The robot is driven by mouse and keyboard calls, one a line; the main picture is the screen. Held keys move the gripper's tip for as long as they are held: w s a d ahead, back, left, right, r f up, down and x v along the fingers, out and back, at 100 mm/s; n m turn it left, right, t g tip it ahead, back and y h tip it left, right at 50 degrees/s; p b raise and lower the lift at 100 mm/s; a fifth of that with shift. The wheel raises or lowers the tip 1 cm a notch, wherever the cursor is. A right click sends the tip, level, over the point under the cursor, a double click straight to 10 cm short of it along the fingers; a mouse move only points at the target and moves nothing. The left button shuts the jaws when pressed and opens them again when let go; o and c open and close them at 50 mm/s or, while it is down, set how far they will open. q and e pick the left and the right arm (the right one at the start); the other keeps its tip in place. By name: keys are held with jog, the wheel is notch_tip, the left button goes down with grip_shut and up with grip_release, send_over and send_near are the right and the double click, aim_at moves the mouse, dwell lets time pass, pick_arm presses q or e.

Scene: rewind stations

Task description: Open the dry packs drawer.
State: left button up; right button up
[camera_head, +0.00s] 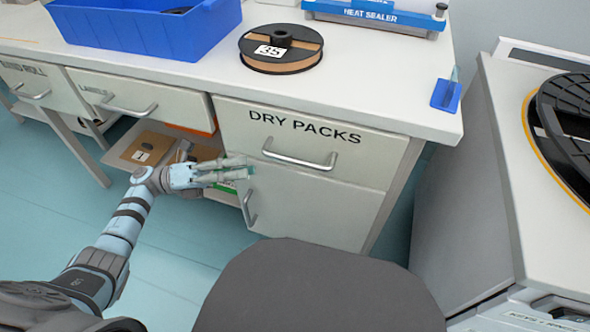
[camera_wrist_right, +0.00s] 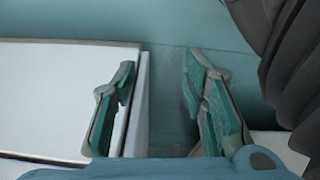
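The dry packs drawer (camera_head: 230,120) is the upper front of the white cabinet, labelled DRY PACKS, and looks closed. Its silver bar handle (camera_head: 300,160) is on the right half of the front. My left gripper (camera_head: 249,167) is in front of the cabinet's left edge, below and left of that handle and apart from it. Its fingers are spread with a gap and hold nothing visible. My right gripper (camera_wrist_right: 160,65) shows only in the right wrist view, with its fingers wide apart and nothing held. A white panel (camera_wrist_right: 60,95) lies behind its left finger.
Below the drawer is a door with a vertical handle (camera_head: 249,208). The LABELS drawer (camera_head: 140,95) and an open shelf with boxes (camera_head: 146,148) are at left. A blue bin (camera_head: 150,35), a reel (camera_head: 281,49) and a heat sealer (camera_head: 375,14) stand on the worktop.

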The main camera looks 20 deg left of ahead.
aim_at(295, 159)
pick_arm(q)
jog(key=x, duration=1.2)
grip_shut()
